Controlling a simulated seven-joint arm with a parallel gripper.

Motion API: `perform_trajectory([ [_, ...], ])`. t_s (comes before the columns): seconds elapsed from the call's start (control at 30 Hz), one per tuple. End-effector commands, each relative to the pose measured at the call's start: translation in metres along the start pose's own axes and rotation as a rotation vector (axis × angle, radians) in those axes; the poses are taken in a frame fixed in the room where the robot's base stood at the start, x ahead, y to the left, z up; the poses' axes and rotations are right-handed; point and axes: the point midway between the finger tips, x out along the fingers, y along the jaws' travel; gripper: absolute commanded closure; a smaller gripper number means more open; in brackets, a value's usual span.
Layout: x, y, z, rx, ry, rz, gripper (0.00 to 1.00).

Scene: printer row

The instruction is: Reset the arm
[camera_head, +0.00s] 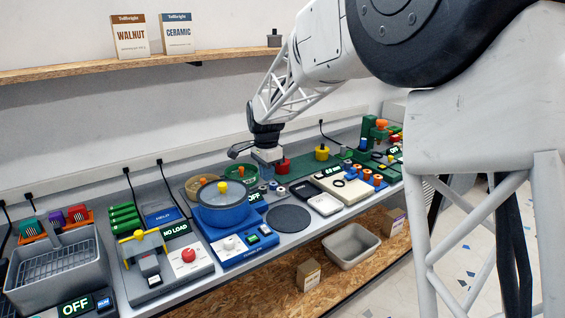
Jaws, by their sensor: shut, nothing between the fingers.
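My gripper (267,157) hangs at the end of my white arm, over the middle of the bench (290,238). It is shut and holds nothing. It is above and to the right of a blue pot-like machine (222,216) with a yellow knob on its lid. A red round piece (282,166) shows just right of the fingers. At this size I cannot tell whether the fingers touch anything below them.
At the left stand a grey basket machine (58,268) and a unit (160,262) marked NO LOAD. A black disc (289,218) lies mid-bench. A beige panel (345,186) with orange knobs is right. A grey bin (351,246) sits below. Boxes stand on the wall shelf (95,72).

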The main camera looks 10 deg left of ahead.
Motion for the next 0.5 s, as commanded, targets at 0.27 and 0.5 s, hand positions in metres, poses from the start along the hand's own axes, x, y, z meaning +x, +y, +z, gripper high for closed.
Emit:
perform_trajectory([
  [0.27, -0.016, 0.031, -0.011, -0.035, 0.005, -0.012, 1.00],
  [0.5, -0.040, 0.092, -0.027, -0.108, 0.018, -0.032, 1.00],
])
